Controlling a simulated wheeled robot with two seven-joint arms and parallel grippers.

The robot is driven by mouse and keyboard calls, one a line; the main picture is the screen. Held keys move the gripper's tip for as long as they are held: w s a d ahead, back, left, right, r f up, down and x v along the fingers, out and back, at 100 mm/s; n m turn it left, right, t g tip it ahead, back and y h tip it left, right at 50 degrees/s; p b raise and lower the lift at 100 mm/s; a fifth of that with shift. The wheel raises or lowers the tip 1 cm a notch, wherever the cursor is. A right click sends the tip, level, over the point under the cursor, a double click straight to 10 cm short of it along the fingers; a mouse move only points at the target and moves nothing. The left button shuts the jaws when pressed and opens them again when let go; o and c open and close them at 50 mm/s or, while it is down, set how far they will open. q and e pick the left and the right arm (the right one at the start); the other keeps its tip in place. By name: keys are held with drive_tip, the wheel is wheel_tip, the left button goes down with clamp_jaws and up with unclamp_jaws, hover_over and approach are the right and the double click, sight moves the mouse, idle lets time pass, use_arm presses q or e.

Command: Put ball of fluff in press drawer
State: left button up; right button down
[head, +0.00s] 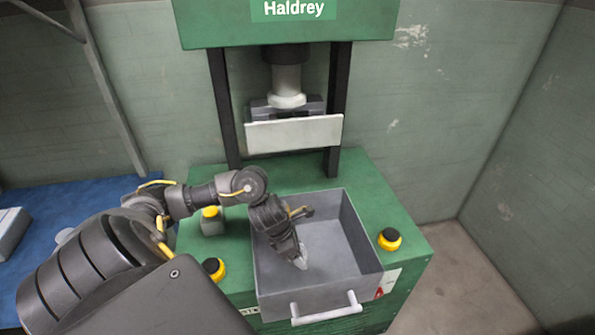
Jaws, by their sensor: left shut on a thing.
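The press drawer (345,240) is a grey open box with a light bar handle, pulled out at the front of the green press (376,190). My left gripper (298,258) points down inside the drawer, over its left part. It is shut on a small pale grey thing, likely the ball of fluff (301,263), at its fingertips. I cannot tell whether the fluff touches the drawer floor. My right gripper is not in view.
Yellow and black buttons stand on the press top, one right of the drawer (389,239) and one left (213,268). The press head (294,133) hangs behind the drawer. A blue table (95,192) is at the left. Walls close the back and right.

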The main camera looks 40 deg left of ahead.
use_arm(q)
drive_tip(key=shift+f, duration=1.5)
drive_tip(key=o, duration=1)
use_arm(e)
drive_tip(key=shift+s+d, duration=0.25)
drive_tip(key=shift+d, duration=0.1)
use_arm(q)
drive_tip(key=shift+r, duration=0.1)
drive_tip(key=v, duration=1.1)
drive_tip(key=shift+s+a+r, duration=0.1)
drive_tip(key=shift+r, duration=0.3)
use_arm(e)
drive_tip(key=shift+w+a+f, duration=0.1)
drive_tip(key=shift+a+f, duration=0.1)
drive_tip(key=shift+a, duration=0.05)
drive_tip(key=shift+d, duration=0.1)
